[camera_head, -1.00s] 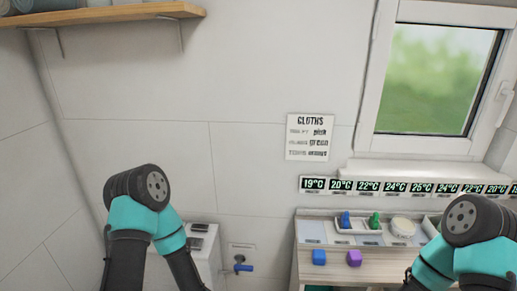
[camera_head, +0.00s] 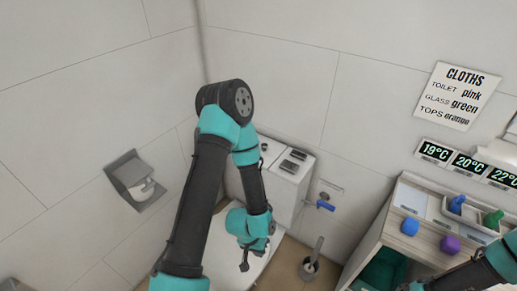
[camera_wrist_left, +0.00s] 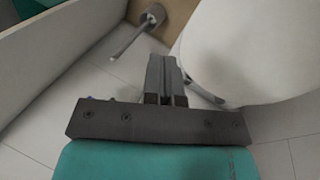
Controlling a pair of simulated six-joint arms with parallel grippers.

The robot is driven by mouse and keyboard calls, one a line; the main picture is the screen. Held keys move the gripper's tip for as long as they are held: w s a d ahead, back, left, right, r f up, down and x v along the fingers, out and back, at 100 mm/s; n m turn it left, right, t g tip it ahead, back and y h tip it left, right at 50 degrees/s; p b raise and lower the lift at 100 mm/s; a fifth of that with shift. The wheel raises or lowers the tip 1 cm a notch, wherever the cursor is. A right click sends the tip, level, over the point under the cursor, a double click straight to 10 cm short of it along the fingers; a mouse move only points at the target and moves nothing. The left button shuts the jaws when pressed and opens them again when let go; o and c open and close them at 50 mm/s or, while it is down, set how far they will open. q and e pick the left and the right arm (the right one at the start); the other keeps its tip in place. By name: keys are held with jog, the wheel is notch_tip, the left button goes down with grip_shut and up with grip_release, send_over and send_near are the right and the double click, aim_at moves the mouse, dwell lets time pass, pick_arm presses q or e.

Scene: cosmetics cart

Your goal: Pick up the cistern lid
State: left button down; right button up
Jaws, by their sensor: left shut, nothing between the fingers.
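The white cistern (camera_head: 292,190) stands against the back wall, its lid (camera_head: 300,168) on top with dark rectangular pieces on it. My left arm crosses in front and hides part of the cistern. My left gripper (camera_head: 244,264) hangs below and in front of the cistern, over the white toilet (camera_head: 215,255). In the left wrist view my left gripper (camera_wrist_left: 165,75) is shut and empty, beside the rounded white toilet (camera_wrist_left: 255,50).
A blue tap (camera_head: 325,205) is on the wall right of the cistern. A toilet brush in its holder (camera_head: 309,268) stands on the floor. A paper holder (camera_head: 138,180) is on the left wall.

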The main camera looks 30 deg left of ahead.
pick_arm(q)
jog(key=c, duration=1.9)
grip_release()
jog(key=o, duration=1.2)
jog(key=w+a+r+m+t+y, duration=0.1)
jog(key=w+a+r+t, duration=0.65)
jog(key=w, duration=0.55)
jog(key=w+a+r+t, duration=0.1)
jog(key=w+a+r, duration=0.2)
jog(key=a+r, duration=0.1)
jog(key=w+a+r+m+t+y, duration=0.1)
jog(key=w+a+r, duration=0.1)
jog(key=a+r, duration=0.3)
jog(key=w+a+r+t+y, duration=0.1)
jog(key=w+a+r+t, duration=0.1)
jog(key=a+r, duration=0.3)
jog(key=shift+w+r+m, duration=0.3)
jog(key=shift+w+r, duration=0.1)
jog(key=shift+w, duration=0.4)
jog(key=x, duration=1.2)
jog(key=shift+d+f, duration=0.15)
jog(key=shift+w, duration=0.15)
